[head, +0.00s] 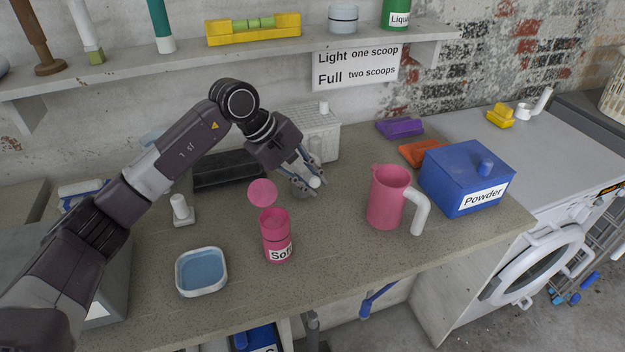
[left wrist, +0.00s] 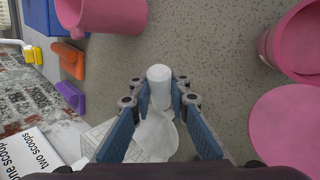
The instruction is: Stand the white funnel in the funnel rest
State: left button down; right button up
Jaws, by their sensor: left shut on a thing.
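My left gripper (head: 308,186) is over the counter between the pink bottle and the pink jug. Its fingers are closed on a white piece that looks like the white funnel (head: 315,182). In the left wrist view, a white cylindrical end (left wrist: 160,75) sits between the fingertips (left wrist: 160,98), with a wider white part (left wrist: 155,135) behind it. The fingers hide much of it in the head view. A small white upright tube on a square base (head: 181,211), possibly the funnel rest, stands on the counter to the left. My right gripper is not in view.
A pink bottle (head: 276,240) with a round pink lid (head: 262,193), a blue-lined tray (head: 202,272) and a pink jug (head: 387,198) stand nearby. A white basket (head: 318,122) and dark box (head: 228,171) stand behind. A blue Powder box (head: 460,180) is at right.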

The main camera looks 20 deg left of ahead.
pick_arm(q)
jog(key=shift+f+b, duration=0.85)
jog(key=shift+f, duration=0.2)
jog(key=c, duration=1.7)
grip_release()
jog(key=shift+c, duration=0.2)
jog(key=v, duration=1.2)
